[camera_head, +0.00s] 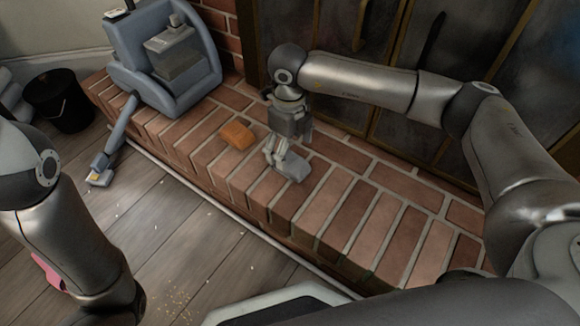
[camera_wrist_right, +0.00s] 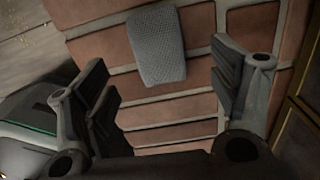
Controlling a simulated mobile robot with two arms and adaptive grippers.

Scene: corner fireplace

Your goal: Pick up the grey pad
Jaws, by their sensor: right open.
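The grey pad (camera_wrist_right: 157,48) is a small textured rectangle lying flat on the brick hearth, seen in the right wrist view beyond and between my fingers. In the head view the grey pad (camera_head: 293,167) lies just beside my right gripper (camera_head: 277,155), which points down at it and partly covers it. The right gripper also shows in the right wrist view (camera_wrist_right: 165,90); its two fingers are spread wide with nothing between them. My left arm comes in at the left edge of the head view, but its gripper is out of the picture.
An orange block (camera_head: 236,135) lies on the brick hearth (camera_head: 345,215), left of my right gripper. A blue-grey machine (camera_head: 165,60) stands at the hearth's far left end, its hose reaching the floor. A black bucket (camera_head: 60,100) stands beyond. Dark fireplace doors (camera_head: 390,40) rise behind my right arm.

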